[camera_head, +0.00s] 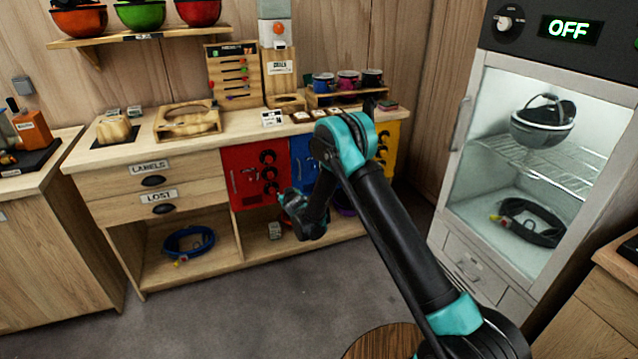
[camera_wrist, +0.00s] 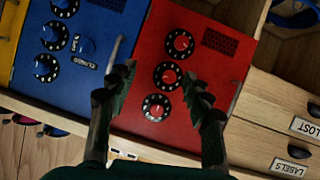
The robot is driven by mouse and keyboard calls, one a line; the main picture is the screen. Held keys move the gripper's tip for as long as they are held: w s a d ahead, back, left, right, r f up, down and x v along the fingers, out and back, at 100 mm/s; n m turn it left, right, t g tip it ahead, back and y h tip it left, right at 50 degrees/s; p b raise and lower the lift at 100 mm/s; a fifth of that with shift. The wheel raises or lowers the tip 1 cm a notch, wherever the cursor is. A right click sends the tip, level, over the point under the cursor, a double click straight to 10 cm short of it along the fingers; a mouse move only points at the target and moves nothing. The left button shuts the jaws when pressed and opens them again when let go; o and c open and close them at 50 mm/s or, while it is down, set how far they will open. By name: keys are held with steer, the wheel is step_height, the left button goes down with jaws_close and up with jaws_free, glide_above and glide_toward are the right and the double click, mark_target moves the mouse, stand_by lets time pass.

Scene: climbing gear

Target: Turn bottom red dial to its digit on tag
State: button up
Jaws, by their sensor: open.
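The red door (camera_head: 238,165) of the cabinet carries a column of three black dials. The bottom red dial (camera_head: 270,189) is partly beside my gripper in the head view. The wrist view is upside down, so the bottom red dial (camera_wrist: 180,43) is the uppermost there. The middle red dial (camera_wrist: 167,75) shows between my fingertips, and the top red dial (camera_wrist: 156,107) lies nearer the palm. My gripper (camera_wrist: 158,80) is open and empty in front of the door, its gap not centred on the bottom dial. Dial digits and any tag digit are too small to read.
A blue door (camera_wrist: 85,45) with dials adjoins the red one; a yellow door (camera_head: 388,145) is beyond. Drawers marked LABELS (camera_head: 150,167) and LOST (camera_head: 158,196) adjoin the red door. A white card (camera_head: 272,117) stands on the counter. A glass-front cabinet (camera_head: 540,150) stands right.

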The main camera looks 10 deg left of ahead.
steer(key=d+r+m+h, duration=0.1)
steer(key=d+r+h, duration=0.1)
steer(key=d+r, duration=0.6)
steer(key=shift+d+m+g, duration=0.4)
steer(key=shift+d, duration=2.35)
steer(key=shift+s, duration=0.1)
